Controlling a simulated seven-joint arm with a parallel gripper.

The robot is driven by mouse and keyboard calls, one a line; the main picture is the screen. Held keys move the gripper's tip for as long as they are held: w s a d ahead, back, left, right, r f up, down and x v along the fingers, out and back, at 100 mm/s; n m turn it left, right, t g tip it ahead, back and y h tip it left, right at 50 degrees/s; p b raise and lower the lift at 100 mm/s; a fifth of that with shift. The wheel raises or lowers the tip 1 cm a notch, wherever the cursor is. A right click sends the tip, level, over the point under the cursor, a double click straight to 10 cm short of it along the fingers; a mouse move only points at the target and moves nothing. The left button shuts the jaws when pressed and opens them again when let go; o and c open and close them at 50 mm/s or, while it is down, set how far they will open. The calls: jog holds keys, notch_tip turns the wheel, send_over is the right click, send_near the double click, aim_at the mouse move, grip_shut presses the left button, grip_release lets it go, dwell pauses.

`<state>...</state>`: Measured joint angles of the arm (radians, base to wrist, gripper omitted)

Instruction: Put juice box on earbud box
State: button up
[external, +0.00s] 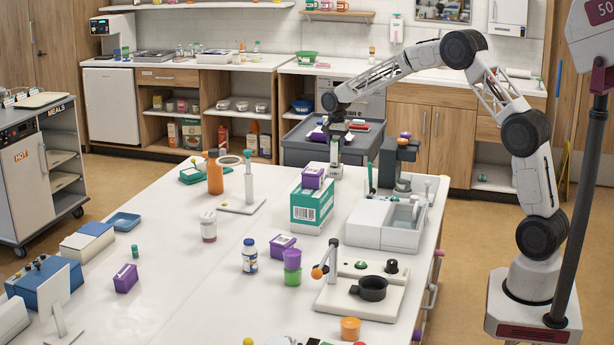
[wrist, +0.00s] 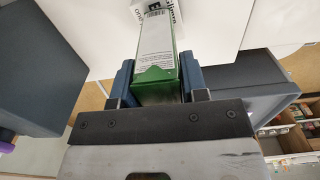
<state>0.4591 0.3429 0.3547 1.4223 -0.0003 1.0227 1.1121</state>
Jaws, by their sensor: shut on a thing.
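My gripper (external: 337,137) is shut on a small white-and-green carton, which I take for the juice box (external: 336,154). In the wrist view the carton (wrist: 156,48) sits between the two blue fingers of my gripper (wrist: 157,78), with its green end toward the camera and dark print on its white side. The carton hangs at the far edge of the white table, behind a larger green-and-white box (external: 312,207). A small purple box (external: 312,178) lies on that larger box. I cannot read any label that marks the earbud box.
Other purple boxes stand on the table (external: 180,255), one at the left (external: 125,278) and one near the middle (external: 282,247). A dark grey machine (external: 388,162) and a white tray unit (external: 372,222) stand right of the carton. An orange bottle (external: 215,174) stands at the left.

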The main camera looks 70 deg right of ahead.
jog(key=shift+f, duration=0.15)
jog(key=o, duration=1)
jog(key=shift+o, duration=0.2)
notch_tip(320, 180, up, 12)
jog(key=shift+r, duration=0.1)
jog(key=shift+a, duration=0.1)
dwell(0.9)
